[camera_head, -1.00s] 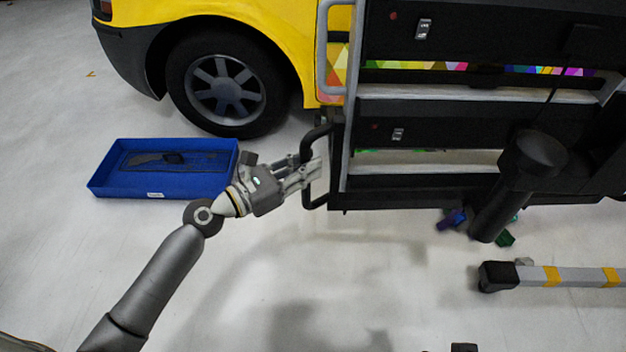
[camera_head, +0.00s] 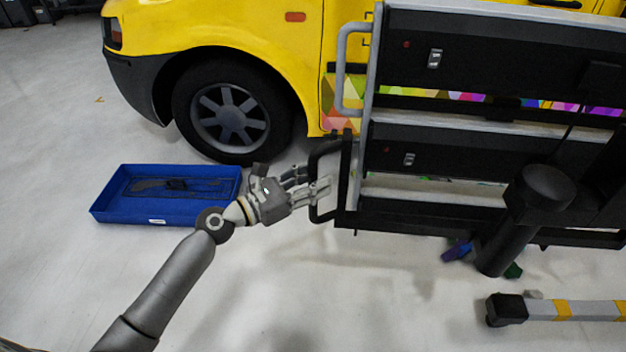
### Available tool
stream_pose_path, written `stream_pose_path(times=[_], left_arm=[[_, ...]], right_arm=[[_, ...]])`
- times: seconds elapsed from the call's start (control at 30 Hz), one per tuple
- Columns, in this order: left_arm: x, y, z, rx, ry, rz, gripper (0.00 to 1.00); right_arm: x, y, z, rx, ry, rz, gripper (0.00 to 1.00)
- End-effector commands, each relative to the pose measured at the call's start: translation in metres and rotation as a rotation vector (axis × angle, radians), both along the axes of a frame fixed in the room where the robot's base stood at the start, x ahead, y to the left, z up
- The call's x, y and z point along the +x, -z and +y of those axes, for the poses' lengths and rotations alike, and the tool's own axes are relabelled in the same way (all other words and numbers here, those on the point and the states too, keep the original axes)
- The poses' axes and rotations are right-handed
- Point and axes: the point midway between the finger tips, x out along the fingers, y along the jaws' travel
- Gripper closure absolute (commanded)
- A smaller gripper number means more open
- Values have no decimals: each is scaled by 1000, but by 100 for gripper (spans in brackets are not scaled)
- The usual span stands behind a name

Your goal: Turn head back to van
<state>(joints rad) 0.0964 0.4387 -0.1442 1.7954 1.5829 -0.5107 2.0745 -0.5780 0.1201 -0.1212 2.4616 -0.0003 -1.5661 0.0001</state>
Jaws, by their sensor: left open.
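The yellow van (camera_head: 215,30) stands at the top of the view, with its front wheel (camera_head: 230,112) and part of its side showing. Colourful vinyl (camera_head: 341,112) shows on its side, partly hidden behind the black rack. My left gripper (camera_head: 318,192) is open and empty-looking at the black handle (camera_head: 322,180) on the rack's left side. Its fingers overlap the handle in the view; I cannot tell if they touch it. My right gripper is not in view.
The black rack (camera_head: 480,150) with a grey tube handle (camera_head: 345,70) fills the right side. A blue tray (camera_head: 110,205) lies on the floor at left. A grey and yellow striped bar (camera_head: 575,310) is at lower right. The floor at front centre is clear.

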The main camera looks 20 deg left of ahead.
Motion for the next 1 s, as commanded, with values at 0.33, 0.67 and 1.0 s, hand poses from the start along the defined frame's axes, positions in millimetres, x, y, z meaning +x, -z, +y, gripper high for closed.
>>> stream_pose_path(times=[0.33, 0.67, 1.0], left_arm=[[-19, 0, 16, 0, -1, 1, 59], [-68, 1, 56, 0, -2, 3, 59], [-92, 0, 76, 1, 0, 1, 59]], right_arm=[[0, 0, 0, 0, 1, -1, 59], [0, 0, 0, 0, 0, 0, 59], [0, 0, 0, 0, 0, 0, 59]])
